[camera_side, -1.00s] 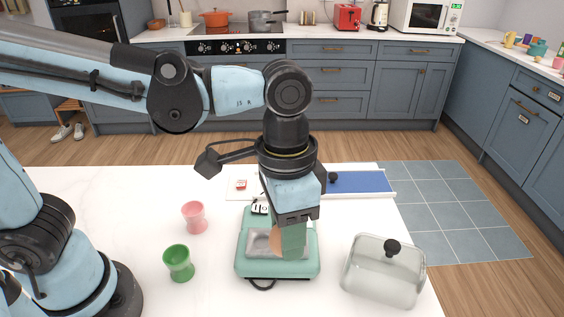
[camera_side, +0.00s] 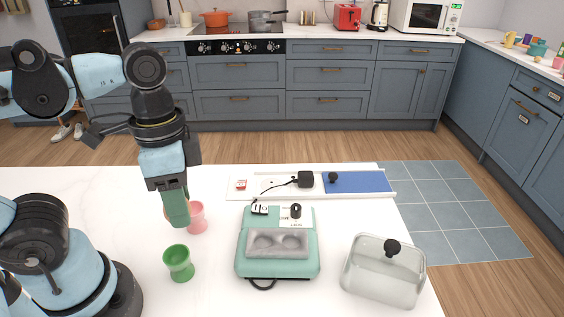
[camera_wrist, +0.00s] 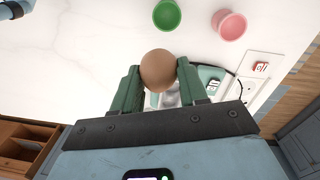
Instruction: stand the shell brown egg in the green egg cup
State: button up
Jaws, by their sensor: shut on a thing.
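A shell brown egg (camera_wrist: 158,70) is between the fingertips of my gripper (camera_wrist: 158,78) in the wrist view. My gripper is shut on it. In the side view my gripper (camera_side: 176,216) hangs above the counter, and its fingers almost wholly hide the egg. The green egg cup (camera_side: 179,263) stands upright and empty on the counter, below my gripper in the side picture. It also shows near the top of the wrist view (camera_wrist: 167,15), apart from the egg.
A pink egg cup (camera_side: 197,219) stands just behind the green one, close to my gripper in the side view. A green egg cooker (camera_side: 278,267) with an empty grey tray (camera_side: 262,252) is to the right. A clear lid (camera_side: 383,275) lies further right.

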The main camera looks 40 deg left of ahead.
aim_at(175, 246)
jog(key=shift+s+a+f, duration=0.3)
jog(key=shift+a+f, duration=0.1)
jog(key=shift+f, duration=1.25)
jog(key=shift+s+a+f, duration=0.35)
jog(key=shift+f, duration=1.35)
jog(key=shift+s+a+f, duration=0.3)
jog(key=shift+a+f, duration=0.1)
jog(key=shift+f, duration=1.75)
jog(key=shift+s, duration=0.1)
jog(key=o, duration=0.9)
jog(key=shift+r, duration=0.15)
